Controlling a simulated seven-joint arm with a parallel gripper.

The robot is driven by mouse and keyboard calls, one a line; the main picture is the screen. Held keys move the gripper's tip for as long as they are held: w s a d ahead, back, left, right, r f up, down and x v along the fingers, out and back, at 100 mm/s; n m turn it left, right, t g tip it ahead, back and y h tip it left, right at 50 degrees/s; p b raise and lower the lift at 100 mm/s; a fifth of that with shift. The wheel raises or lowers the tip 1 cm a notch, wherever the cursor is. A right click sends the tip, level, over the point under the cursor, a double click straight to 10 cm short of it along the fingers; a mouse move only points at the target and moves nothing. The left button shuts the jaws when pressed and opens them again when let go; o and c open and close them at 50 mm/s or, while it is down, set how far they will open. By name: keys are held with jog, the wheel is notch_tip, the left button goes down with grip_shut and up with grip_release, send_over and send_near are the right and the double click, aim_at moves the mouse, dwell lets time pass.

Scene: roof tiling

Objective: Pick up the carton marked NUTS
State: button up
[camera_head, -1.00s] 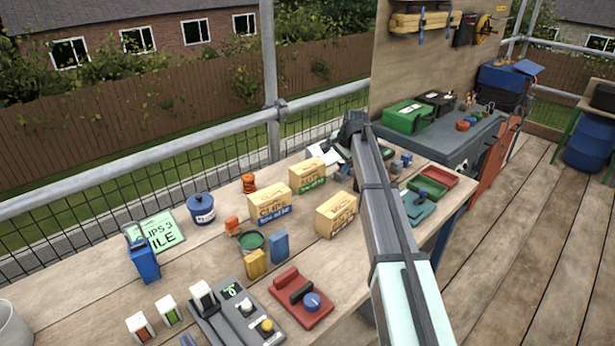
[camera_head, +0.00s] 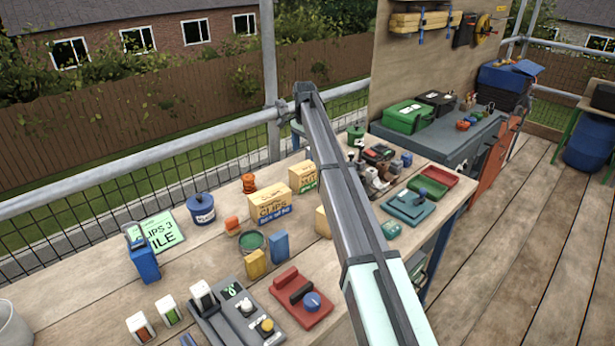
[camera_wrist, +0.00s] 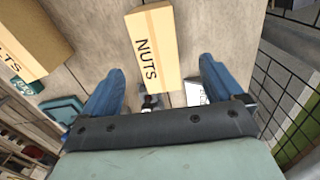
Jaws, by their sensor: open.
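In the wrist view a tan cardboard carton marked NUTS (camera_wrist: 153,45) lies ahead of my gripper (camera_wrist: 161,75). The two blue fingers are open and wide apart, one toward each side of the carton's near end. Nothing is held between them. In the head view my arm crosses the bench, and I cannot make out the gripper clearly. A carton with a green label (camera_head: 302,177) and another carton (camera_head: 322,222) are partly hidden by the arm; I cannot tell which is marked NUTS.
A blue pot (camera_head: 201,208), a green sign (camera_head: 160,232) and a red device (camera_head: 302,298) share the bench. A railing (camera_head: 180,147) runs along the back.

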aim_at(305, 165)
notch_tip(305, 165, down, 6)
jog(key=shift+r, duration=0.1)
jog(key=shift+w+d+f, duration=0.1)
jog(key=shift+d+f, duration=0.05)
jog(key=shift+f, duration=0.75)
jog(key=shift+s+d+f, duration=0.1)
jog(key=shift+d+f, duration=0.1)
jog(key=shift+f, duration=0.7)
jog(key=shift+w+d+f, duration=0.1)
jog(key=shift+d+f, duration=0.05)
jog(key=shift+f, duration=0.75)
jog(key=shift+c, duration=0.4)
jog(key=c, duration=1.3)
jog(key=shift+r, duration=0.15)
jog(key=shift+c, duration=0.2)
